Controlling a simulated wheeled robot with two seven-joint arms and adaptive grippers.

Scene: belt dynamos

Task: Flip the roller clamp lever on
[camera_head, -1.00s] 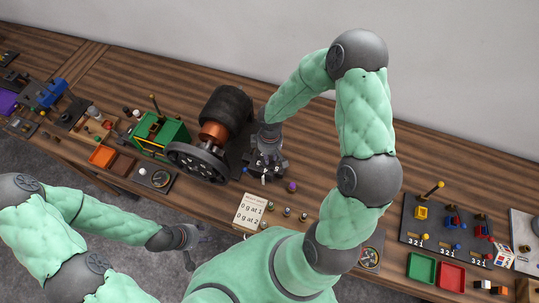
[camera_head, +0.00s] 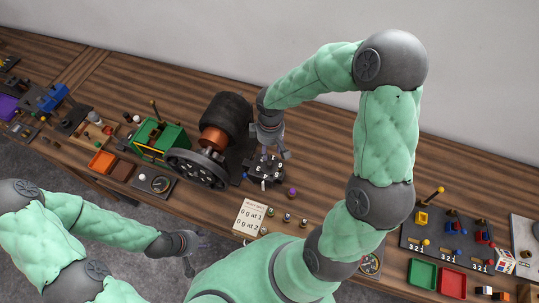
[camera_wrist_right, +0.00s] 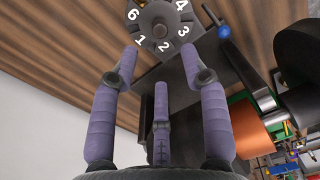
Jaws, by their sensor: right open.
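A dark numbered dial (camera_head: 266,170) stands right of the big dark roller (camera_head: 228,108). The dial also shows at the top of the right wrist view (camera_wrist_right: 160,30). A lever with a blue knob (camera_wrist_right: 223,31) sits beside the dial, near the roller; I cannot tell for sure that it is the clamp lever. My right gripper (camera_head: 272,152) is open and empty, just above and behind the dial, its fingers pointing towards it in the wrist view (camera_wrist_right: 160,62). It appears apart from the lever. My left gripper (camera_head: 196,250) looks open and empty, low at the table's front edge.
A spoked flywheel (camera_head: 196,168) and a copper-coloured drum (camera_head: 213,137) adjoin the roller. A note card (camera_head: 250,218), a purple knob (camera_head: 291,193) and small posts lie in front. A green box (camera_head: 160,140) is at left, a green tray (camera_head: 422,272) at right. The table behind is clear.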

